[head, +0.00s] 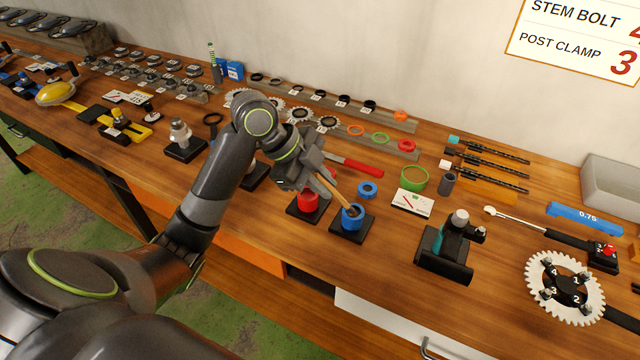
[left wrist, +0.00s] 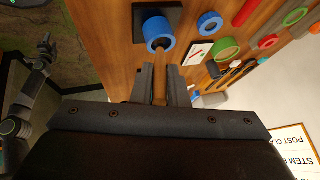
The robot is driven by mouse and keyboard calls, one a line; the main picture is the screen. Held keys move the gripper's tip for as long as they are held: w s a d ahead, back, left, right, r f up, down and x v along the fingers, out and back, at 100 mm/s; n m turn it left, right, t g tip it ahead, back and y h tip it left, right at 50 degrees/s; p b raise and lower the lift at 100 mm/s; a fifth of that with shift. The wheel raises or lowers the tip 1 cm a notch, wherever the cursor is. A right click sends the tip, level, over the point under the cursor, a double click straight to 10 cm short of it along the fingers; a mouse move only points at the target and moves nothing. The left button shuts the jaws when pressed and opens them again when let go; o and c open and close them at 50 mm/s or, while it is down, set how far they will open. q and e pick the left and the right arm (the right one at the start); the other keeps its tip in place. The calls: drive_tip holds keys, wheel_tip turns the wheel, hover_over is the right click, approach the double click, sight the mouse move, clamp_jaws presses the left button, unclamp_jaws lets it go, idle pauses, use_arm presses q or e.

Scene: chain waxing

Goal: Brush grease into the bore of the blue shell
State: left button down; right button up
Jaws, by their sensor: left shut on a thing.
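The blue shell (head: 352,217) stands upright on a black base (head: 341,232) on the bench, bore facing up. My left gripper (head: 321,178) is above it and to its left, shut on a brush with a wooden handle (head: 336,192). The brush slants down to the shell, and its lower end is at or inside the bore; the bristles are hidden. In the left wrist view the brush (left wrist: 160,86) runs between the fingers to the blue shell (left wrist: 158,33). My right arm (left wrist: 44,55) seems to show in that view, too small to judge its gripper.
A red shell (head: 308,202) on a black base stands close left of the blue one. A loose blue ring (head: 368,190), a dial card (head: 412,202) and a green ring (head: 414,179) lie behind right. A dark fixture (head: 445,250) stands to the right, with clear wood between.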

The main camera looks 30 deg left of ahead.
use_arm(q)
drive_tip(key=shift+w+d, duration=0.2)
drive_tip(key=shift+w, duration=0.25)
drive_tip(key=shift+a+r, duration=0.1)
drive_tip(key=shift+s+a+p, duration=0.4)
drive_tip(key=shift+s+a, duration=0.1)
drive_tip(key=shift+a, duration=0.15)
drive_tip(key=shift+d, duration=0.1)
drive_tip(key=shift+d, duration=0.9)
drive_tip(key=shift+a, duration=0.15)
